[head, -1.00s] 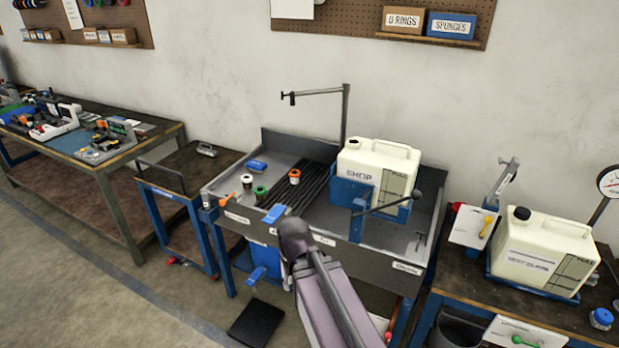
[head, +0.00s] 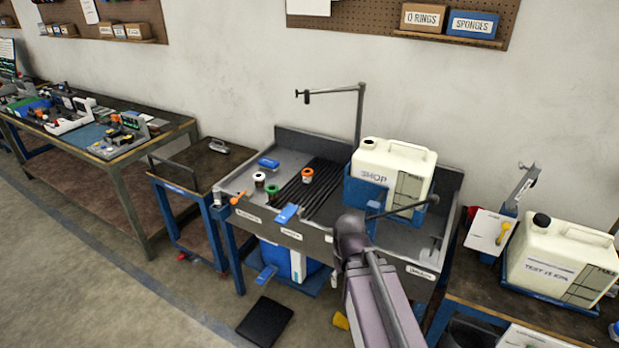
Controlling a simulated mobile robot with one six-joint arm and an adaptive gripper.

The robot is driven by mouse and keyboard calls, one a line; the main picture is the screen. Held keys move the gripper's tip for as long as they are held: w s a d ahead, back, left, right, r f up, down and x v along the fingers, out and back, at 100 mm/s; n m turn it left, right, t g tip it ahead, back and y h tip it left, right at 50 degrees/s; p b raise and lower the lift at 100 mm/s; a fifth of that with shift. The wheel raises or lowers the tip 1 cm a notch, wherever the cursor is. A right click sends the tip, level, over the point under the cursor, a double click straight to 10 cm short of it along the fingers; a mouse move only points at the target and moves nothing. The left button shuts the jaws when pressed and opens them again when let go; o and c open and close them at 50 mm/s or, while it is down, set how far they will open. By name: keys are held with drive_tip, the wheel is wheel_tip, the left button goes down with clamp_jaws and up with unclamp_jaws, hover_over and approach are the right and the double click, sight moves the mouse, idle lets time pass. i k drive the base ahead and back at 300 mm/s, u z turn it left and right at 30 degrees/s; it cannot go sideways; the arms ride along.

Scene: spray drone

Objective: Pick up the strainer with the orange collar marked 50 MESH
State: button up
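A small strainer with an orange collar (head: 307,175) stands on the dark ribbed drainer in the grey sink bench (head: 254,209). Its mesh marking is too small to read. A green-collared one (head: 272,190) and a white-topped one (head: 259,179) stand to its left, a little apart. An orange-tipped item (head: 237,198) lies at the bench's front left rim. My arm reaches up from the bottom, in front of the bench's right half. My gripper cannot be made out, so its state does not show.
A white jug (head: 375,165) marked SHOP sits in a blue holder right of the drainer. A thin post with a side arm (head: 360,115) rises behind. A blue item (head: 268,162) lies at the back left. A low cart (head: 206,170) stands left; a black mat (head: 264,321) lies on the floor.

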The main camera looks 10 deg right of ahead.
sight(307, 173)
drive_tip(key=u, duration=0.05)
drive_tip(key=i, duration=1)
drive_tip(key=z, duration=0.05)
